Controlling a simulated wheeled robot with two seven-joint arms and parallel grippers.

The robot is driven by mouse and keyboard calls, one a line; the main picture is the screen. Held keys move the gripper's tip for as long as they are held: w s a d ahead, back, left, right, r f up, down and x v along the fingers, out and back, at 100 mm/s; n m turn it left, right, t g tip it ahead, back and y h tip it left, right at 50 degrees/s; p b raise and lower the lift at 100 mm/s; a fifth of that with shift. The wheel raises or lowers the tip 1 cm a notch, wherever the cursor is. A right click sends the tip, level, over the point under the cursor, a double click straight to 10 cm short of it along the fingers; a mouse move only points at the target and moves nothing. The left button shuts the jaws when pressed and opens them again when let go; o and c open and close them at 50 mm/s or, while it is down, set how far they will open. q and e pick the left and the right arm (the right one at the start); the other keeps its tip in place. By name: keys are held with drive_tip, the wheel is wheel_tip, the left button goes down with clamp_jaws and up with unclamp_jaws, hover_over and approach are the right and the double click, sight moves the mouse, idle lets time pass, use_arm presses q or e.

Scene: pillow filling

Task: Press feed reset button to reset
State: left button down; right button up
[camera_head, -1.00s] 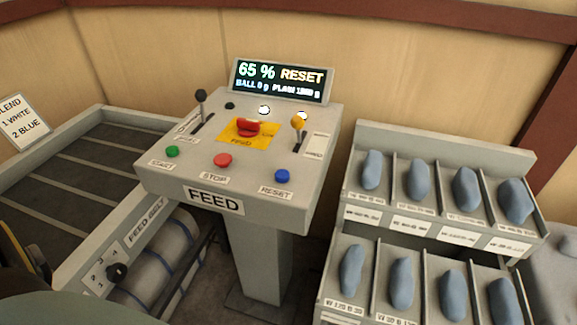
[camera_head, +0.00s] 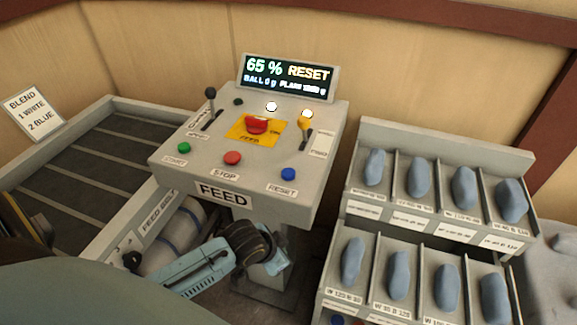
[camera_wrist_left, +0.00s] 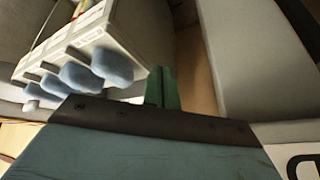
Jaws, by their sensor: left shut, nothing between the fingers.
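The blue reset button (camera_head: 288,174) sits at the front right of the grey FEED console (camera_head: 255,200), above a RESET label. The green button (camera_head: 184,148) and the red STOP button (camera_head: 233,158) lie to its left. My left gripper (camera_head: 281,263) is below the console's front face, in front of its pedestal, lower than the reset button and apart from it. Its fingers are shut and empty; they also show in the left wrist view (camera_wrist_left: 162,87). The display (camera_head: 287,78) reads "65 % RESET". My right gripper is not in view.
A red knob (camera_head: 257,125) on a yellow plate, a black lever (camera_head: 211,95) and a yellow lever (camera_head: 306,120) stand on the console. A rack (camera_head: 440,155) of blue filled pieces is on the right. The feed belt tray (camera_head: 100,110) is on the left.

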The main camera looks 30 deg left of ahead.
use_arm(q)
drive_tip(key=w+r+m, duration=0.1)
drive_tip(key=r, duration=0.5)
drive_tip(key=w+d+r+m+t+p, duration=0.1)
drive_tip(key=r, duration=0.5)
drive_tip(key=w+d+r+m+h, duration=0.1)
drive_tip(key=r, duration=0.5)
drive_tip(key=shift+r+m+t, duration=0.1)
drive_tip(key=shift+m+t, duration=0.2)
drive_tip(key=shift+m, duration=0.1)
drive_tip(key=shift+m+t, duration=0.5)
drive_tip(key=shift+m, duration=0.3)
drive_tip(key=w+r, duration=0.1)
drive_tip(key=w+a+r, duration=0.1)
drive_tip(key=r, duration=0.1)
drive_tip(key=w+a+r, duration=0.1)
drive_tip(key=w, duration=0.1)
drive_tip(key=shift+w+a+r, duration=0.1)
drive_tip(key=shift+a+r, duration=0.15)
drive_tip(key=shift+r, duration=0.15)
wheel_tip(320, 180, up, 6)
drive_tip(key=m, duration=0.1)
hover_over(285, 174)
drive_tip(key=shift+t, duration=0.3)
drive_tip(key=shift+f, duration=0.1)
wheel_tip(285, 174, down, 7)
drive_tip(key=b, duration=0.8)
drive_tip(key=shift+f+b, duration=0.35)
drive_tip(key=shift+f, duration=0.55)
